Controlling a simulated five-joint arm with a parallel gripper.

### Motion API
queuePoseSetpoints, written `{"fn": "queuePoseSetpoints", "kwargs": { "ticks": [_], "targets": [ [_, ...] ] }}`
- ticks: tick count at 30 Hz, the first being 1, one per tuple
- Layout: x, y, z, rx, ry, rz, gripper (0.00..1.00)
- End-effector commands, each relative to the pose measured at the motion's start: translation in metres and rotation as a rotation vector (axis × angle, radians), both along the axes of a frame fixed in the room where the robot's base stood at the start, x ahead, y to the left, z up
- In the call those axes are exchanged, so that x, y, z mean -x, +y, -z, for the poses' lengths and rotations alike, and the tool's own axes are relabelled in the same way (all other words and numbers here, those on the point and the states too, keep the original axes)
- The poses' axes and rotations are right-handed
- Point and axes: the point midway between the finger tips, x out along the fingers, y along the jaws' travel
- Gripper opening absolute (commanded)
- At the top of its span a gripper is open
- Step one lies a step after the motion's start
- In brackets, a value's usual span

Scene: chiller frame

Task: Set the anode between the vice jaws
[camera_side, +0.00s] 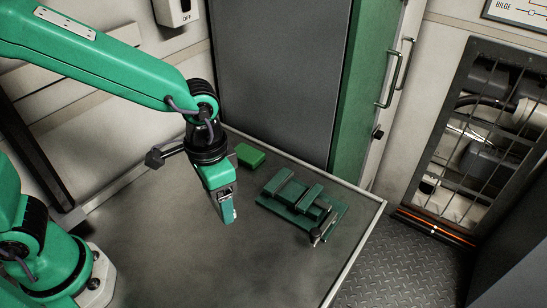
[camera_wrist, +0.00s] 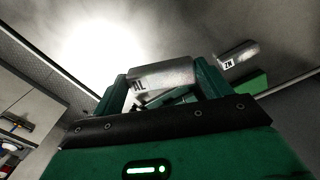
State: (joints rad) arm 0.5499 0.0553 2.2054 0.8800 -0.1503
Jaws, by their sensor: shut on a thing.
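My gripper (camera_side: 229,214) points down above the bench, left of the vice in the side view. In the wrist view my gripper (camera_wrist: 163,72) is shut on a silver block marked AL (camera_wrist: 165,75), held between its two green fingers. The side view shows little of this block. The green vice (camera_side: 301,203) stands near the bench's right corner, with two raised parallel jaws, a gap between them and a dark handle at its front end. A second silver block, marked ZN (camera_wrist: 238,58), lies on the bench in the wrist view; I cannot make it out in the side view.
A green block (camera_side: 250,156) sits on the bench behind my gripper; it also shows beside the ZN block in the wrist view (camera_wrist: 250,83). The bench (camera_side: 160,245) has a raised pale rim. Its front area is clear. A grey cabinet (camera_side: 270,75) stands behind.

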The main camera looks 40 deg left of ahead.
Motion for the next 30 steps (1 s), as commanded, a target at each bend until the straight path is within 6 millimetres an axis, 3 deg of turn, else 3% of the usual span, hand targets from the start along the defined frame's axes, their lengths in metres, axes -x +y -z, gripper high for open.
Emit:
{"fn": "queuePoseSetpoints", "kwargs": {
  "ticks": [18, 30],
  "targets": [
    [-0.063, -0.077, -0.020, -0.001, 0.000, 0.768, 0.50],
    [-0.085, -0.113, -0.026, -0.001, -0.001, 1.130, 0.50]
  ]
}}
